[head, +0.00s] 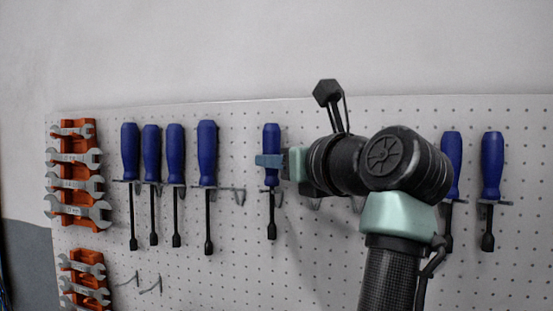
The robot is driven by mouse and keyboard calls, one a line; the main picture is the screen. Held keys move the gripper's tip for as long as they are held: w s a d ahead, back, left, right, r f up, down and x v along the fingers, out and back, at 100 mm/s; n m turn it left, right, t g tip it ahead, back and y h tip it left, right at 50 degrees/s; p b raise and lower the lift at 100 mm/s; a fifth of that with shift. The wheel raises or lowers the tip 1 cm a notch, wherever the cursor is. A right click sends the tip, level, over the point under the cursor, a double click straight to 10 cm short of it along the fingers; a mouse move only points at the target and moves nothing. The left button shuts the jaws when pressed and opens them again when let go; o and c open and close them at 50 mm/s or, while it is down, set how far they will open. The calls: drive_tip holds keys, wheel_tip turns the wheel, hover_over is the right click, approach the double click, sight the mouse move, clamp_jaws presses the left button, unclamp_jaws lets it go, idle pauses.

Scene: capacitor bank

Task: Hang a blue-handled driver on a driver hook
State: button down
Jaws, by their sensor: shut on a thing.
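My gripper (271,160) is shut on the handle of a blue-handled driver (271,137), in the middle of the pegboard in the head view. The held driver is upright, its dark shaft pointing down. Its depth to the board, and whether it touches a hook, I cannot tell. An empty-looking driver hook (233,190) shows just left of it. Another hook (315,203) shows right of it, below my arm. Several other blue-handled drivers hang upright on the left, one of them the large driver (207,152) nearest to mine. Two more (451,165) (492,167) hang on the right.
The white pegboard (330,285) fills the lower view. Orange racks (71,213) with several wrenches (73,157) are at its left edge. Bare wire hooks (150,285) sit low on the left. My arm hides part of the board right of the held driver.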

drive_tip(key=c, duration=0.8)
unclamp_jaws()
drive_tip(key=shift+w+d+f, duration=0.1)
drive_tip(key=shift+d+f, duration=0.05)
drive_tip(key=shift+f, duration=0.05)
drive_tip(key=shift+o, duration=1.7)
